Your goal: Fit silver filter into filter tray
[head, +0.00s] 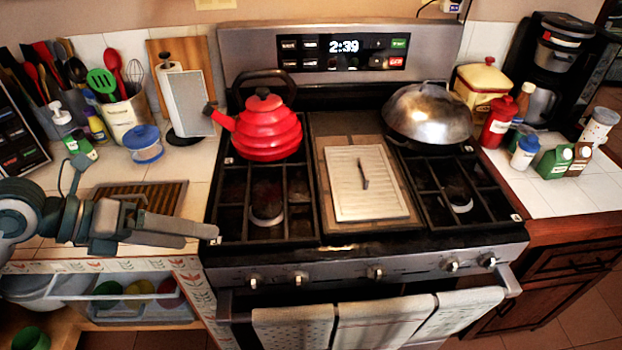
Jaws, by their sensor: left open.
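No piece is plainly a silver filter or filter tray. A flat, pale silver panel (385,200) with a dark handle lies on the stove's middle section, on a brown plate (325,190). A grey-white upright panel (190,103) stands in front of the paper towel holder on the left counter. A brown slatted tray (165,195) lies on that counter, partly hidden behind my left arm. My left gripper (200,236) is open and empty, at the stove's front left corner, apart from both panels. My right gripper is out of view.
A red kettle (265,128) stands on the back left burner and a domed metal lid (428,112) on the back right. The coffee maker (552,65) stands at the far right. Towels (380,325) hang on the oven handle. The front burners are clear.

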